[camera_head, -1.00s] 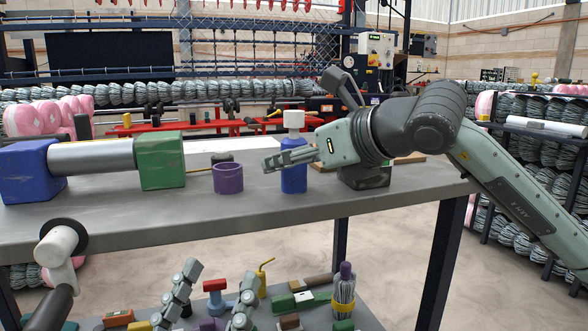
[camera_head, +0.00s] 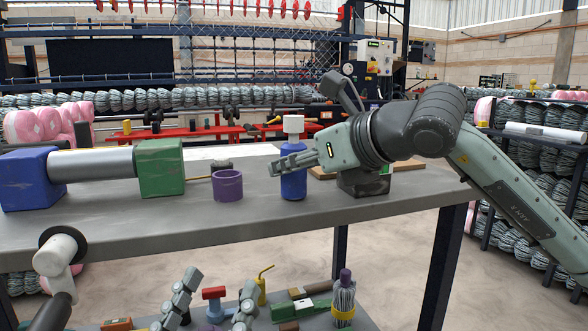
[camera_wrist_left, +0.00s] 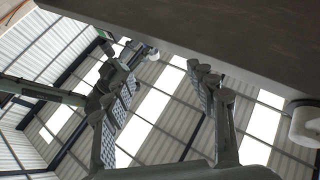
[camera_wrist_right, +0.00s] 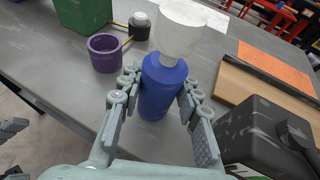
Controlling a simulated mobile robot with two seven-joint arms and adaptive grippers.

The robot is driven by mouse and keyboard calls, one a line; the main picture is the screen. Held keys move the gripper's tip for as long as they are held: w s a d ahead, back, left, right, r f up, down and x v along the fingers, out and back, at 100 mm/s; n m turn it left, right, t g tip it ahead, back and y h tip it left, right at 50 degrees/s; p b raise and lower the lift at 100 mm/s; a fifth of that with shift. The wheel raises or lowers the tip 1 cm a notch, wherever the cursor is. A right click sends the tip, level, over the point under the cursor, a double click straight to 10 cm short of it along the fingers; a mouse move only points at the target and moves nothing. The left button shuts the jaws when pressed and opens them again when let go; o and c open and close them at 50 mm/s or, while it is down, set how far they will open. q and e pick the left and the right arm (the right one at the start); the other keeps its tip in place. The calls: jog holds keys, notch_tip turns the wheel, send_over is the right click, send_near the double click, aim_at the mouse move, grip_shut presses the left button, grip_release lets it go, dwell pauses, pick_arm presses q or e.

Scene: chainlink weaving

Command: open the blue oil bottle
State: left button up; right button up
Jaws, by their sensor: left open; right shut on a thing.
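The blue oil bottle (camera_head: 293,186) stands upright on the workbench near its front edge, with a white cap (camera_head: 293,124) on top. The bottle body (camera_wrist_right: 157,90) and cap (camera_wrist_right: 180,28) also show in the right wrist view. My right gripper (camera_head: 283,163) reaches in from the right and is shut on the blue body, below the cap. In the right wrist view its fingers (camera_wrist_right: 157,100) lie on both sides of the bottle. My left gripper (camera_head: 214,290) is low in front of the bench, below the tabletop edge, open and empty. Its spread fingers (camera_wrist_left: 160,95) show in the left wrist view.
A purple cup (camera_head: 227,187) stands left of the bottle, beside a green block (camera_head: 160,168). A dark box (camera_wrist_right: 265,135) stands right of the bottle. The grey tabletop edge (camera_wrist_left: 220,45) overhangs my left gripper.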

aim_at(294, 137)
jog(key=r, duration=0.4)
jog(key=shift+s+a+r, duration=0.1)
jog(key=shift+s+r, duration=0.05)
jog(key=shift+s, duration=0.05)
pick_arm(q)
jog(key=shift+w+d+f+g+p, duration=0.15)
jog(key=shift+f+g+p, duration=0.1)
jog(key=shift+f+g, duration=0.2)
jog(key=shift+w+d+f+g+p, duration=0.2)
jog(key=shift+f+g, duration=0.15)
jog(key=shift+f, duration=0.15)
pick_arm(e)
jog(key=s+a+r, duration=0.4)
jog(key=s+r, duration=0.2)
jog(key=s, duration=0.4)
jog(key=shift+s+a+r, duration=0.15)
jog(key=shift+s+a, duration=0.05)
jog(key=o, duration=0.7)
jog(key=shift+c, duration=0.2)
grip_shut()
pick_arm(q)
jog(key=shift+s, duration=0.1)
pick_arm(e)
jog(key=shift+d, duration=0.1)
